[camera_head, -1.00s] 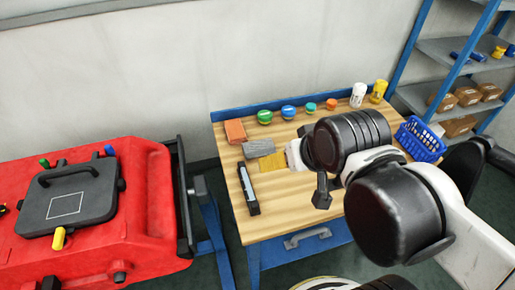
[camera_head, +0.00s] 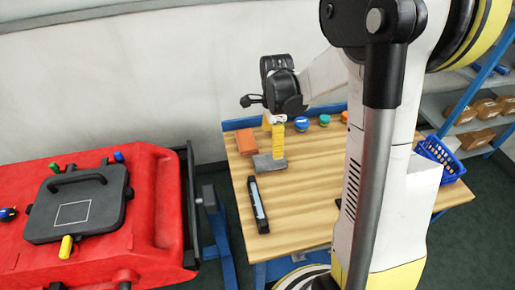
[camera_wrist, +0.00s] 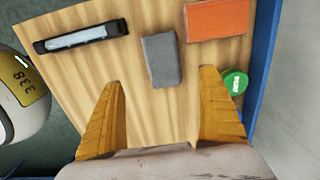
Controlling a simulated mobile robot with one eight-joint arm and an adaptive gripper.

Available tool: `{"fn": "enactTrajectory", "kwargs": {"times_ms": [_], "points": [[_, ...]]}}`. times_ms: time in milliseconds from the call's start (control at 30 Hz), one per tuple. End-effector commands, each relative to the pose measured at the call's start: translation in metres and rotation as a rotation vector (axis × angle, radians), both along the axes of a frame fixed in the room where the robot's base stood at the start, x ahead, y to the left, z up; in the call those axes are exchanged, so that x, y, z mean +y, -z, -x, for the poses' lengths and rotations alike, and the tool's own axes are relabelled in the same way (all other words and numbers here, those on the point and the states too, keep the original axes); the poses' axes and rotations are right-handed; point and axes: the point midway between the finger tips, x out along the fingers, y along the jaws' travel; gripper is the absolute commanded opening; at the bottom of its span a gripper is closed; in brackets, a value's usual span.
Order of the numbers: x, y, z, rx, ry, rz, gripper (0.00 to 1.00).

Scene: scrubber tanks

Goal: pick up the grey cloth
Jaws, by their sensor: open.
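The grey cloth (camera_head: 270,163) is a folded block lying flat on the wooden tabletop, in front of an orange block-like cloth (camera_head: 245,142). In the wrist view the grey cloth (camera_wrist: 162,60) lies just beyond and roughly centred between my fingertips. My gripper (camera_head: 278,143) points down above the cloth; its yellow fingers partly overlap the cloth's far side in the head view. In the wrist view my gripper (camera_wrist: 160,80) is open, with nothing between its fingers. I cannot tell the exact height gap.
A black tool with a pale strip (camera_head: 258,205) lies left of the cloth. Round tubs, one green-topped (camera_wrist: 235,82), stand along the back edge. A blue basket (camera_head: 440,158) is at the right. A red machine (camera_head: 90,215) stands left of the table. My arm hides the table's right part.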

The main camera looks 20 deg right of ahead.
Motion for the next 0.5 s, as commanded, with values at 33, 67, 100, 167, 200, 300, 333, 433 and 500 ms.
{"fn": "enactTrajectory", "kwargs": {"times_ms": [33, 67, 100, 167, 200, 300, 333, 433, 500], "points": [[-0.001, 0.007, -0.001, 0.003, 0.007, -0.001, 0.88], [-0.001, 0.012, -0.001, 0.004, 0.01, -0.001, 0.88], [-0.001, 0.02, -0.001, 0.004, 0.01, -0.001, 0.88], [-0.001, 0.031, -0.001, 0.004, 0.009, -0.001, 0.88], [-0.001, 0.038, -0.001, 0.003, 0.009, -0.001, 0.88], [-0.001, 0.05, -0.001, 0.003, 0.008, -0.001, 0.88], [0.0, 0.053, -0.001, 0.003, 0.008, -0.001, 0.88], [0.0, 0.057, -0.002, 0.002, 0.007, 0.0, 0.88], [0.0, 0.062, -0.002, 0.002, 0.007, 0.0, 0.88]]}}
